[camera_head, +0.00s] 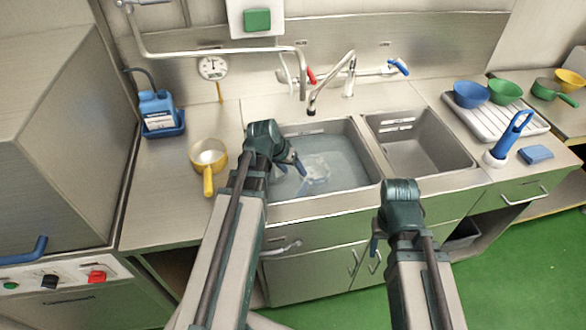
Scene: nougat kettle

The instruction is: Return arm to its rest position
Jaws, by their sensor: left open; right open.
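My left arm reaches in from the bottom, and its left gripper (291,167) is over the left part of the water-filled sink basin (345,150). It is open and I see nothing held in it. A clear, see-through thing (316,177) lies in the water just right of this gripper; its shape is hard to make out. My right gripper (376,240) is open and empty in front of the counter's front edge, below the sink. The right gripper's fingers are partly hidden behind its own wrist.
A yellow pan (209,158) and a blue jug (157,110) stand on the counter left of the sink. A faucet (334,80) rises behind the basins. The right basin (420,145) looks empty. A drainer (465,110) with bowls and a blue-handled brush (512,135) are further right.

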